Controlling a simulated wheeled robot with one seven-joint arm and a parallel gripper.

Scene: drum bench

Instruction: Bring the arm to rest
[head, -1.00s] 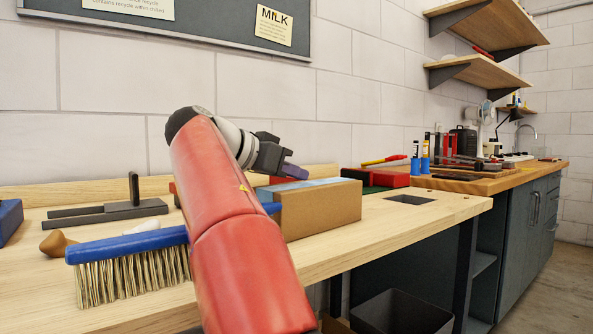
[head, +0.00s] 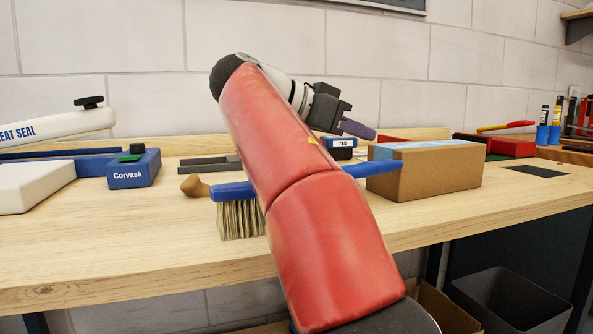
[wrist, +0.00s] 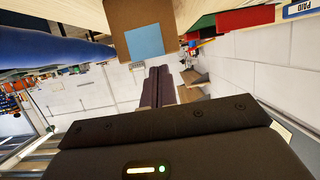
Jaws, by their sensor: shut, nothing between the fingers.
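My gripper (head: 360,130) is at the end of my red arm in the head view, raised above the bench. Its purple fingers are closed together and hold nothing. The shut fingers also show in the wrist view (wrist: 158,86), with clear space around their tips. A cardboard box (head: 430,176) with a blue top patch stands on the bench to the right of the gripper and lower. My arm hides part of the blue brush (head: 235,191) on the bench.
The wooden bench (head: 120,262) carries a blue Corvask box (head: 133,172) and a white heat sealer (head: 55,128) at the left. A red case (head: 497,146) lies at the right. A dark bin (head: 510,300) stands below. The bench front at left is clear.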

